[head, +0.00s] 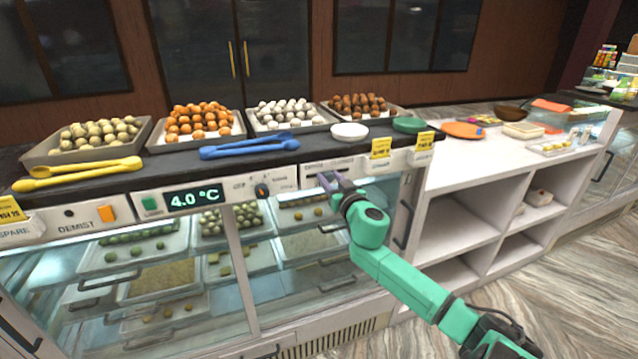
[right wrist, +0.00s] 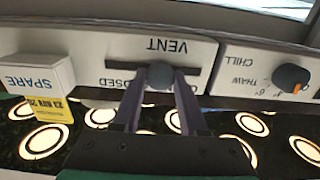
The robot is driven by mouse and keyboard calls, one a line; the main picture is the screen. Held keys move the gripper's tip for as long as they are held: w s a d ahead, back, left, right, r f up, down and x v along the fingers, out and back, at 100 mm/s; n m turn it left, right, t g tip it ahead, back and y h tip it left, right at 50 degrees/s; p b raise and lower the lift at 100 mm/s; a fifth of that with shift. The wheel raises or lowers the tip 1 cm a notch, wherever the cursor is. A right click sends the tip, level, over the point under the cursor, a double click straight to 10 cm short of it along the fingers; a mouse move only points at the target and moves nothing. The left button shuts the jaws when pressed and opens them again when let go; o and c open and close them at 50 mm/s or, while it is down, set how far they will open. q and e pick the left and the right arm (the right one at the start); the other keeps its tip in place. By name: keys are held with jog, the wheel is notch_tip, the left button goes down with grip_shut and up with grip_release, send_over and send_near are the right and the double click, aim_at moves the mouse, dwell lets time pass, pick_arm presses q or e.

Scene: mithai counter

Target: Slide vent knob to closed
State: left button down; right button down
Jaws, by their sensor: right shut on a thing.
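The vent panel (right wrist: 205,55) is a white plate with a dark horizontal slot, shown upside down in the right wrist view. The round grey vent knob (right wrist: 160,74) sits in the slot, around its middle. The closed label (right wrist: 112,82) is to the knob's left, partly covered by a finger; the label at the right is mostly hidden. My right gripper (right wrist: 160,82) is shut on the knob, a finger on each side. In the head view my right gripper (head: 328,181) is at the counter's front panel, and the knob is hidden there. My left gripper is not in view.
A chill/thaw dial (right wrist: 291,78) and a spare box (right wrist: 38,78) flank the vent panel. Above the panel, blue tongs (head: 248,147) and a white plate (head: 350,131) lie on the dark counter. Yellow price tags (head: 381,148) stick out nearby. Glass doors are below.

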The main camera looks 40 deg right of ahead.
aim_at(342, 170)
jog(key=d, duration=0.1)
jog(key=s+d, duration=0.1)
jog(key=d, duration=0.3)
jog(key=shift+s, duration=0.35)
jog(key=shift+a, duration=0.15)
jog(key=c, duration=0.8)
grip_release()
jog(key=o, duration=0.3)
jog(key=shift+o, duration=0.2)
jog(key=shift+d, duration=0.25)
jog(key=shift+s+a+f, duration=0.1)
jog(key=shift+s+a, duration=0.2)
jog(key=shift+s, duration=0.05)
jog(key=b+v, duration=0.1)
jog(key=v, duration=1.3)
